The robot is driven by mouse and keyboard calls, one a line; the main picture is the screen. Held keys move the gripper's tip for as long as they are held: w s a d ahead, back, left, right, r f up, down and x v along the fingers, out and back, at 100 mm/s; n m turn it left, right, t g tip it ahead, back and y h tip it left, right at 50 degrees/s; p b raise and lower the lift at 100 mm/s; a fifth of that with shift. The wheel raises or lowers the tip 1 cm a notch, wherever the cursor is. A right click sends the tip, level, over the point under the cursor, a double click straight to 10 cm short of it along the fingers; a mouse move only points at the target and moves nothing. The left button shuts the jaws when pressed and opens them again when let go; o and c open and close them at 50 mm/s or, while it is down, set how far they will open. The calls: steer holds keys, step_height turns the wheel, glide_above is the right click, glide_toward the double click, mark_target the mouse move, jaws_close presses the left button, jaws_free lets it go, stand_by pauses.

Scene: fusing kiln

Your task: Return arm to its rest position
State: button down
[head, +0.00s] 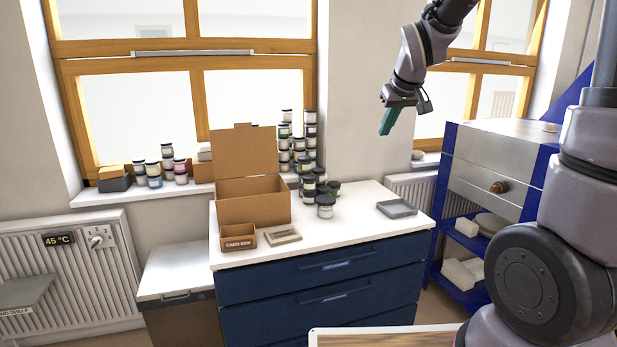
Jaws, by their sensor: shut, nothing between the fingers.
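My gripper (389,120) hangs from my raised arm at the upper right of the head view. Its green-teal fingers point down and are shut with nothing between them. It is in the air, apart from everything, in front of the white wall pillar between the windows. My arm reaches in from the right edge and partly leaves the top of the picture, so its upper part is hidden.
A white-topped blue drawer cabinet (318,293) bears an open cardboard box (254,209), a small labelled box (238,239), several jars (325,207) and a grey tray (397,208). A blue-and-grey kiln (490,170) stands right. Radiator (75,275) at left.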

steer(key=s+d+r+m, duration=0.2)
steer(key=s+r+m, duration=0.1)
steer(key=s, duration=0.8)
steer(key=s+d+r+m, duration=0.3)
steer(key=s+m, duration=0.1)
steer(key=s, duration=0.8)
steer(key=shift+r+y, duration=0.25)
steer(key=shift+y, duration=0.15)
